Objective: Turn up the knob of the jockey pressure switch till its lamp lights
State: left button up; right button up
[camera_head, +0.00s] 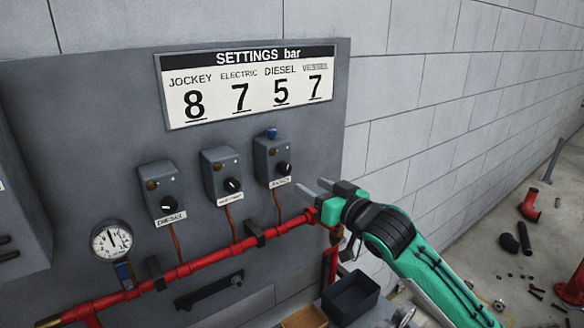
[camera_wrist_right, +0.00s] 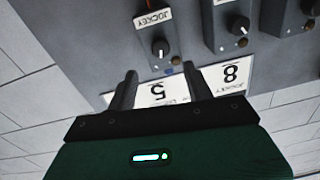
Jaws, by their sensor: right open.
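The jockey pressure switch (camera_head: 265,160) is the rightmost of three grey boxes on the panel. Its label reads JOCKEY in the right wrist view (camera_wrist_right: 153,20). Its black knob (camera_head: 284,169) has a white pointer line and also shows in the wrist view (camera_wrist_right: 160,47). Its small round lamp (camera_head: 272,153) looks dull brown, not lit. A blue cap (camera_head: 272,133) sits on top of the box. My right gripper (camera_head: 312,187) is open and empty, to the lower right of the knob and apart from it. My left gripper is out of view.
The settings board (camera_head: 246,86) above reads jockey 8. The electric switch (camera_head: 221,174) and diesel switch (camera_head: 161,192) stand to the left. A red pipe (camera_head: 200,262) with a gauge (camera_head: 111,241) runs below. A dark bin (camera_head: 351,298) sits under my right arm.

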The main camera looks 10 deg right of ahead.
aim_at(287, 171)
jog(key=p+x, duration=0.3)
jog(key=x, duration=0.6)
jog(key=shift+r, duration=0.15)
jog(key=shift+w+a, duration=0.25)
jog(key=shift+w, duration=0.2)
jog(key=c, duration=1)
jog(key=shift+o, duration=0.2)
jog(key=shift+m+p, duration=0.35)
jog(key=shift+m, duration=0.15)
jog(key=o, duration=1)
jog(key=shift+c, duration=0.2)
